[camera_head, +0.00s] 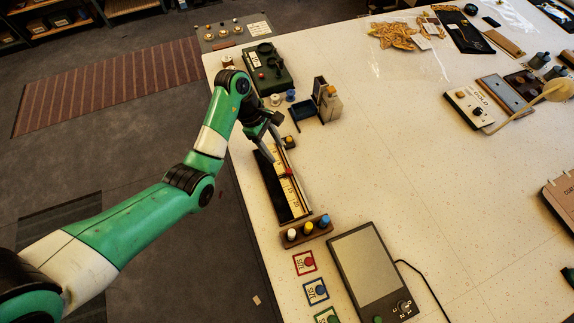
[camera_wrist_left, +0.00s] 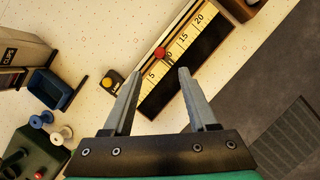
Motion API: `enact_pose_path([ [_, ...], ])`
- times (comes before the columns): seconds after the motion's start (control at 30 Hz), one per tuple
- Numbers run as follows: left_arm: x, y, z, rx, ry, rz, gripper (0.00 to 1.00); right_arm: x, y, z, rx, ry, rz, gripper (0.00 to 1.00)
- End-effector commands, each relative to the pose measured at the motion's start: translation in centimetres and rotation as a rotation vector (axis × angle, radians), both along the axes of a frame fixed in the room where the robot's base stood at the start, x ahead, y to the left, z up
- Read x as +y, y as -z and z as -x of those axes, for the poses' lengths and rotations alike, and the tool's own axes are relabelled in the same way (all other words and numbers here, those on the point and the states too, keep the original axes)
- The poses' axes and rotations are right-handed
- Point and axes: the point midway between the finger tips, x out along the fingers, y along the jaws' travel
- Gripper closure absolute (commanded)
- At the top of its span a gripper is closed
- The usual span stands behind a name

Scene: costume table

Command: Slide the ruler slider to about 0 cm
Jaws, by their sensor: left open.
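The ruler (camera_head: 287,193) lies along the left side of the white table, with a yellow numbered scale on a dark base. It also shows in the left wrist view (camera_wrist_left: 190,40). The red slider knob (camera_head: 288,171) sits near the 10 mark; in the left wrist view the knob (camera_wrist_left: 160,53) is just beyond the fingertips. My left gripper (camera_head: 278,156) is open and empty over the low-number end of the ruler. In the left wrist view its fingertips (camera_wrist_left: 160,71) are spread apart, with the 5 mark between them. The zero end is partly hidden by the gripper. My right gripper is not in view.
A small dark block with a yellow button (camera_head: 289,142) stands close beside the ruler's low end. A wooden stand with coloured knobs (camera_head: 307,232) is at its high end. A blue tray (camera_head: 303,111) and green device (camera_head: 268,72) lie behind. The table's middle is clear.

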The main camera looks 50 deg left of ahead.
Motion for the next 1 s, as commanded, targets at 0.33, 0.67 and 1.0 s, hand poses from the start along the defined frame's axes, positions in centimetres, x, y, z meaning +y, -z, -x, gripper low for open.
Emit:
enact_pose_path([
  [0.33,-2.6,6.9,-1.1,0.002,0.003,0.001,0.41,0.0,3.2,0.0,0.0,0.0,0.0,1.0],
  [0.67,-3.9,10.1,-1.7,-0.001,0.003,0.0,0.41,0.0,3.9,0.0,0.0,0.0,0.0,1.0],
  [1.0,-3.8,10.0,-1.8,-0.002,0.001,-0.001,0.63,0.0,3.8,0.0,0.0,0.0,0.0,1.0],
])
